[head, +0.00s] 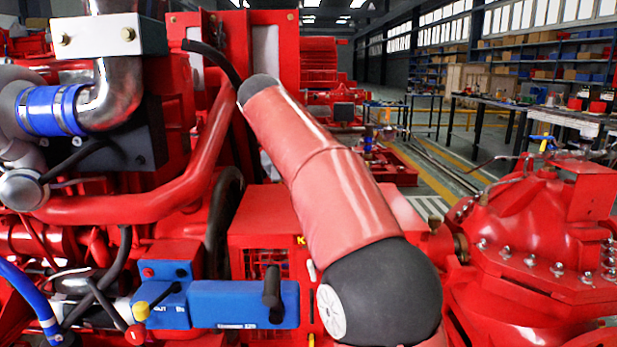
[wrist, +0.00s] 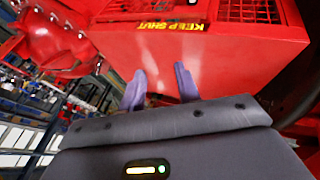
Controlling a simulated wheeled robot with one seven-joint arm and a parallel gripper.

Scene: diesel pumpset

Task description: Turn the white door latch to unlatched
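A small white piece (head: 311,272), which looks like the door latch, shows in the head view just left of my arm's dark joint. It is on the red box (head: 262,228), below a yellow letter; its exact angle is too small to tell. I cannot make out the latch there. My gripper (wrist: 160,85) has its two purple fingers apart with nothing between them, in front of the red surface. The head view does not show my gripper, as my arm hides it.
A blue box (head: 235,303) with a dark handle sits left of the white piece. A red pump casing (head: 545,240) stands to the right. An open aisle (head: 440,170) runs behind, beside workbenches.

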